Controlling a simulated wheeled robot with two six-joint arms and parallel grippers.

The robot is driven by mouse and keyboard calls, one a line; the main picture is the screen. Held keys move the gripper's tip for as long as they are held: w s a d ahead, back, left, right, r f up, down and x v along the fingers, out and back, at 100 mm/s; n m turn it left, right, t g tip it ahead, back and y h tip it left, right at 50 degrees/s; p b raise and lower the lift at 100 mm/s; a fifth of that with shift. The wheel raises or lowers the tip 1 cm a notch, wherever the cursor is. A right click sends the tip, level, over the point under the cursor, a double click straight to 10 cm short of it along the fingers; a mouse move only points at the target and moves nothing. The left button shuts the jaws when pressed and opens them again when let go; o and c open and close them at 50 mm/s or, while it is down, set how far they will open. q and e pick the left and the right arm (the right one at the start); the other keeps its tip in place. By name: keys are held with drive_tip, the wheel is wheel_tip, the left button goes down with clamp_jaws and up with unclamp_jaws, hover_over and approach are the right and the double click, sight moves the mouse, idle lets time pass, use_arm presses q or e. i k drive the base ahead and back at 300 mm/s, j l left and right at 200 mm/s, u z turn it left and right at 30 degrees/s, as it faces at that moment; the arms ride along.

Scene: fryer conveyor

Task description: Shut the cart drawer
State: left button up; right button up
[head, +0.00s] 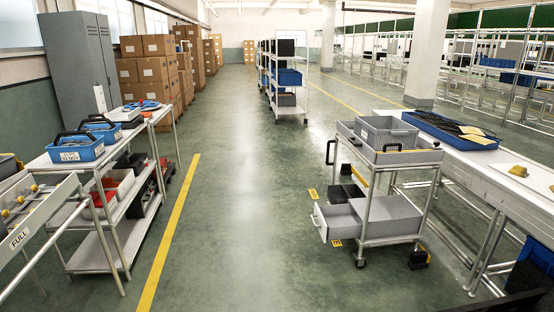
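The grey cart (384,158) stands right of the middle in the head view, beside the long table. Its drawer (341,220) is pulled out to the left from below the top tray. The drawer's pale front panel (320,224) faces left and has a small handle. The inside of the drawer looks empty. A grey bin (387,134) stands on the cart's top. Neither of my grippers is in view.
A long white table (480,163) with a blue tray (449,130) runs along the right. A cart with blue bins (75,149) stands at the left, and a shelf rack (288,88) stands further back. The floor aisle (240,200) between is clear.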

sight(338, 220)
drive_tip(key=i+j+z, duration=0.45)
drive_tip(key=i+j, duration=0.15)
drive_tip(key=i+j+z, duration=0.4)
drive_tip(key=i+j, duration=0.3)
drive_tip(key=j, duration=0.15)
drive_tip(key=i+j+z, duration=0.1)
drive_tip(key=i, duration=0.2)
drive_tip(key=i+j+z, duration=0.1)
drive_tip(key=i, duration=0.15)
